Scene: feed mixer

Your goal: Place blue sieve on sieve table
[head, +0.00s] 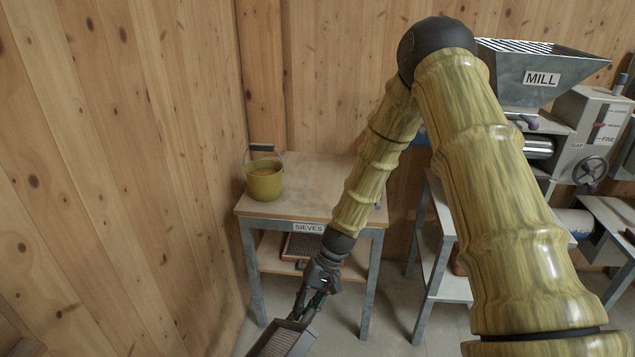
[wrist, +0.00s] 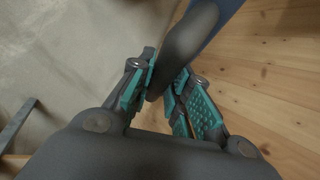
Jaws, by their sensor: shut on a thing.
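The sieve table (head: 318,176) has a wooden top, grey metal legs and a "SIEVES" label on its front edge. My gripper (head: 306,303) is low in front of this table, below the level of its top. It is shut on the dark grey handle of a sieve (head: 281,342), whose grey mesh and frame are cut off at the bottom of the head view. In the wrist view, the teal pads of my gripper (wrist: 163,88) hold the rounded dark handle (wrist: 185,45). A blue edge (wrist: 222,12) of the sieve shows at the top.
A reddish-framed sieve (head: 302,246) lies on the lower shelf. A wooden wall is close on the left. The mill (head: 540,75) and its stand are on the right.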

